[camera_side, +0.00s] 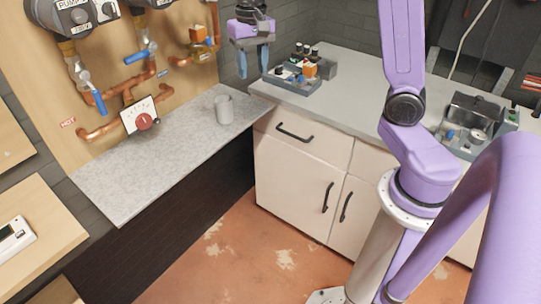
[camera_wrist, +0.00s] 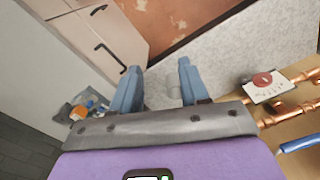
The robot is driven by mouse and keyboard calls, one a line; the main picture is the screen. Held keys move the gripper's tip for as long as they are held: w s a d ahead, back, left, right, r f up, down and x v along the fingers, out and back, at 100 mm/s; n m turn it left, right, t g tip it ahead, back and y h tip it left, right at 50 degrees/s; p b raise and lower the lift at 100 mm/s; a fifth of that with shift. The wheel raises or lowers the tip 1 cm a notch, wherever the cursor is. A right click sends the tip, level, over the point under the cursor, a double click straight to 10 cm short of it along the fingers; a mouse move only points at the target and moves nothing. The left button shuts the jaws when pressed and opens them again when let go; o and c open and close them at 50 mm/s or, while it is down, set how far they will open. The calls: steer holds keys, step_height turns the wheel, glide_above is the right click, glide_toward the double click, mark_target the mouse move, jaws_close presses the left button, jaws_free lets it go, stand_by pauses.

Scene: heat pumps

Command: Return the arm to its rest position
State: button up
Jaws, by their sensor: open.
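My gripper (camera_side: 254,62) shows at the top of the side view, high above the corner where the two counters meet. Its two blue fingers point down, are spread apart and hold nothing. In the wrist view my gripper (camera_wrist: 157,82) also shows open, with the grey speckled counter and floor beyond the fingers. A grey mug (camera_side: 224,109) stands upright on the speckled counter (camera_side: 150,180), below and left of the gripper and apart from it. In the wrist view a faint round shape between the fingers may be the mug; I cannot tell for certain.
A tray of small parts (camera_side: 291,79) sits on the right counter. A toolbox (camera_side: 478,118) stands further right. Open air surrounds the gripper.

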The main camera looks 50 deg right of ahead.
steer(key=s+a+f+n, duration=0.2)
steer(key=s+a+n, duration=0.6)
steer(key=s, duration=0.5)
steer(key=s+f+n, duration=0.2)
steer(key=s+n, duration=0.2)
steer(key=s, duration=0.3)
steer(key=s+d+f+n, duration=0.1)
steer(key=s+f+n, duration=0.1)
steer(key=s+n, duration=0.3)
steer(key=s, duration=0.3)
steer(key=shift+d, duration=0.25)
steer(key=shift+w, duration=0.1)
